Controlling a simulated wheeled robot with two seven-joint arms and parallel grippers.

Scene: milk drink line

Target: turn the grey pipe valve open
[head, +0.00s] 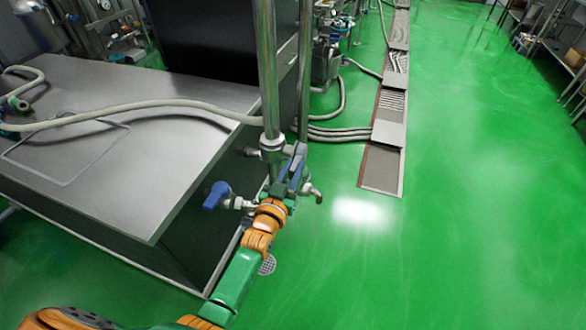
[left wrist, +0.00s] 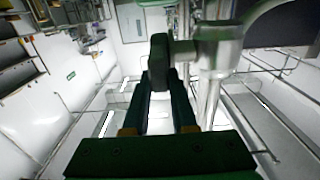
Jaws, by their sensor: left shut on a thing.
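The grey pipe valve sits low on the upright steel pipe (head: 267,70) beside the steel cabinet. Its body shows in the left wrist view as a grey fitting (left wrist: 220,45) with a dark grey handle (left wrist: 158,62) on its left. My left gripper (head: 297,165) reaches up to it from below in the head view. In the left wrist view its two dark fingers (left wrist: 158,88) are shut on the handle, one on each side. In the head view the gripper hides most of the handle, so its exact angle is unclear. My right gripper is not in view.
A blue-handled tap (head: 217,195) sticks out just left of the gripper. The steel cabinet (head: 150,190) fills the left side, with a pale hose (head: 150,104) across its top. A floor drain channel (head: 382,168) runs behind. The green floor (head: 450,220) on the right is clear.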

